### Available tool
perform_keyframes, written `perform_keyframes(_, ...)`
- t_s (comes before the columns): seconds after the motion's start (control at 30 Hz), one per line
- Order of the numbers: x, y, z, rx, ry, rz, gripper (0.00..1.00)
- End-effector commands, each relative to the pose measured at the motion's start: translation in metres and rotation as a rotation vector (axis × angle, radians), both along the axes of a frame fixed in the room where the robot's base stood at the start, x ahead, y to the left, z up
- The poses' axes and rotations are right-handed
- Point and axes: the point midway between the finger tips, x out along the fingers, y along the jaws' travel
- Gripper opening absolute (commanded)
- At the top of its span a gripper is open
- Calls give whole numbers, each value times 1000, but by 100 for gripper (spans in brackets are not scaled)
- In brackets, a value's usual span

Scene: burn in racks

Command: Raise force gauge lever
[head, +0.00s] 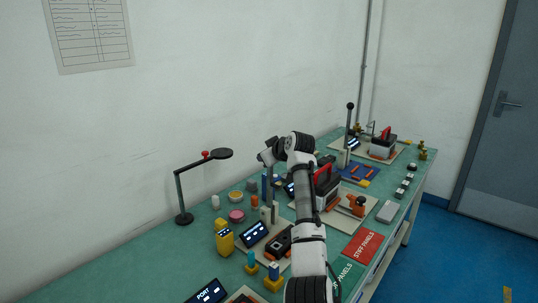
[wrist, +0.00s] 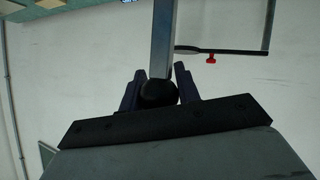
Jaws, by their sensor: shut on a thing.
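The force gauge lever is a grey metal bar with a round black knob (wrist: 158,94) at its end. In the wrist view, my gripper (wrist: 157,84) has a dark finger on each side of the knob and is shut on it. The bar (wrist: 163,38) runs from the knob to the top edge of the picture. In the head view, my gripper (head: 266,160) is above the middle bench station, and the grey bar (head: 269,188) stands nearly upright below it. The knob is hidden there by my gripper, and the gauge's base is partly covered.
A lamp (head: 222,154) with a red knob stands left of my gripper; its arm crosses the wrist view (wrist: 215,50). A similar black-knobbed lever (head: 350,106) stands farther back. Yellow, pink and orange parts crowd the green bench (head: 150,278). A white wall (head: 150,110) runs behind.

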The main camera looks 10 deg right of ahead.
Motion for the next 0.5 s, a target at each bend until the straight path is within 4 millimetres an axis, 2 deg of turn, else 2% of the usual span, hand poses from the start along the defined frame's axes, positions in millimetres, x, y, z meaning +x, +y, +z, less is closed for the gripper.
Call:
perform_keyframes(0.2,0,3,-5,4,7,3,0)
perform_keyframes(0.23,0,3,-5,5,8,4,36)
perform_keyframes(0.37,0,2,-4,4,6,4,53)
perform_keyframes(0.5,0,1,-3,2,5,2,53)
